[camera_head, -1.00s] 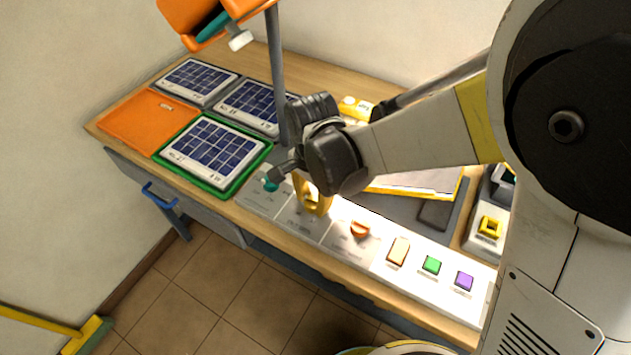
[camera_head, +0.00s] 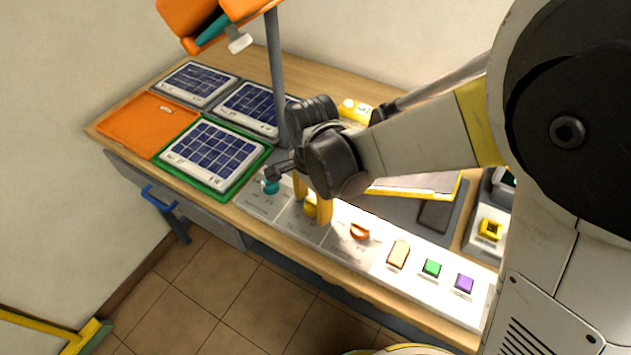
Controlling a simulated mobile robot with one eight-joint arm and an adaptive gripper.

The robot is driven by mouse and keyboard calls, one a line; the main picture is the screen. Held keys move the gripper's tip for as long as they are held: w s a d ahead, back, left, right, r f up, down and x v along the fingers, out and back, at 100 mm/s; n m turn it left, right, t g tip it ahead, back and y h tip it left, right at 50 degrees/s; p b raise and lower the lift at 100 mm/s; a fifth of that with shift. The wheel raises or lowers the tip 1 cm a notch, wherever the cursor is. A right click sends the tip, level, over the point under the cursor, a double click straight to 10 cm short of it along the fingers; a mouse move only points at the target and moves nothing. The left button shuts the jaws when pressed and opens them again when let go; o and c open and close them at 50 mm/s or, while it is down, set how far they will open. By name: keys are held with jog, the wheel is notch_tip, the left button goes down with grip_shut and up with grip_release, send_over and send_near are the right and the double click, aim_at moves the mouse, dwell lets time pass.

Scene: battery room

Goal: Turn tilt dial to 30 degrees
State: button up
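A control panel (camera_head: 283,224) along the bench's front edge carries three dials: a teal one (camera_head: 270,187) at the left, a yellow one (camera_head: 310,208) in the middle and an orange one (camera_head: 359,231) to the right. The labels are too small to read, so I cannot tell which is the tilt dial. My gripper (camera_head: 313,198) points down over the yellow dial, its yellow fingers on either side of it. Whether they touch the dial is unclear. My dark wrist covers part of the view, and a dark link reaches close to the teal dial.
An amber button (camera_head: 398,254), a green button (camera_head: 431,268) and a purple button (camera_head: 464,284) lie right of the dials. Solar panels (camera_head: 211,153) and an orange tray (camera_head: 130,125) lie at the left. A grey post (camera_head: 275,75) stands close behind my gripper.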

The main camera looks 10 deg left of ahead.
aim_at(312, 201)
notch_tip(312, 201, up, 12)
dwell(0.7)
jog(key=s+d+r+n+t, duration=0.1)
jog(key=d+n+t, duration=0.1)
jog(key=d, duration=0.6)
jog(key=s+d+r+n+t, duration=0.2)
jog(key=d+n, duration=0.2)
jog(key=d, duration=0.5)
jog(key=s+d+r+n+t, duration=0.1)
jog(key=s+d+n+t, duration=0.1)
jog(key=d, duration=0.6)
jog(key=shift+s+d+r+n+t, duration=0.15)
jog(key=shift+s+d+n+t, duration=0.15)
jog(key=shift+n+t, duration=0.3)
